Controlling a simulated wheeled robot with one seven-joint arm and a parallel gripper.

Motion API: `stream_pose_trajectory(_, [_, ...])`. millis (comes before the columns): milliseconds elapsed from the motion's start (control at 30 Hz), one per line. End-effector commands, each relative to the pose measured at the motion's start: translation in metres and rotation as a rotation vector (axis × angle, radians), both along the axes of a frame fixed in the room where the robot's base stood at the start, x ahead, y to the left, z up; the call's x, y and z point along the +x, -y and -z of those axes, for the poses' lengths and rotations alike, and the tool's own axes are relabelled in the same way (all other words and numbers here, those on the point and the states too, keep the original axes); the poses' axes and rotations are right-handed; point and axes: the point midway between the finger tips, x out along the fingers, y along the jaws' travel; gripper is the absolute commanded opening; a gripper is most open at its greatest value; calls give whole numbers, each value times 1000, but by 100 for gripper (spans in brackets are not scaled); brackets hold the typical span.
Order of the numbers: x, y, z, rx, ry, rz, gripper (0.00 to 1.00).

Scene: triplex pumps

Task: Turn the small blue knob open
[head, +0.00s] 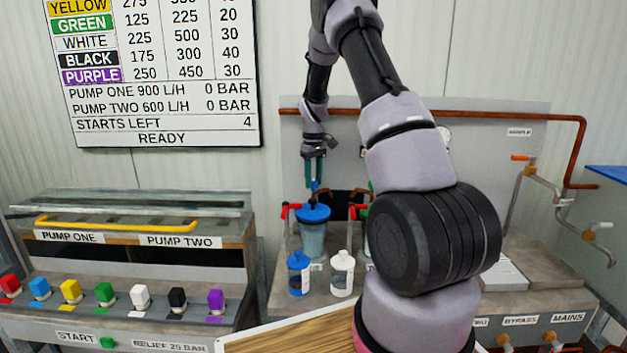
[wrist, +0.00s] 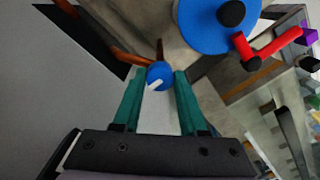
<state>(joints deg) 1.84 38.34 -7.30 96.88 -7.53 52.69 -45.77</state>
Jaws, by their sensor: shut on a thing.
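The small blue knob (wrist: 159,75) shows in the wrist view between the tips of my gripper, with a short white mark on its face. My gripper (wrist: 160,85) has green fingers, one on each side of the knob, and is shut on it. In the head view my gripper (head: 314,181) points straight down above the blue-lidded vessel (head: 313,214), at the back of the bench. The knob is small and partly hidden by the fingers there.
A red lever (wrist: 268,48) lies beside the blue lid (wrist: 205,22). A blue bottle (head: 299,274) and a white bottle (head: 342,274) stand in front of the vessel. A copper pipe (head: 480,115) runs along the back panel. My arm hides the bench's middle.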

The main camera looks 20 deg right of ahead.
Motion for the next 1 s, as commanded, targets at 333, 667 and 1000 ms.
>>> stream_pose_trajectory(333, [0,0,0,0,1,235,0])
stream_pose_trajectory(667, [1,0,-1,0,2,549,0])
stream_pose_trajectory(1000, [1,0,-1,-1,2,872,0])
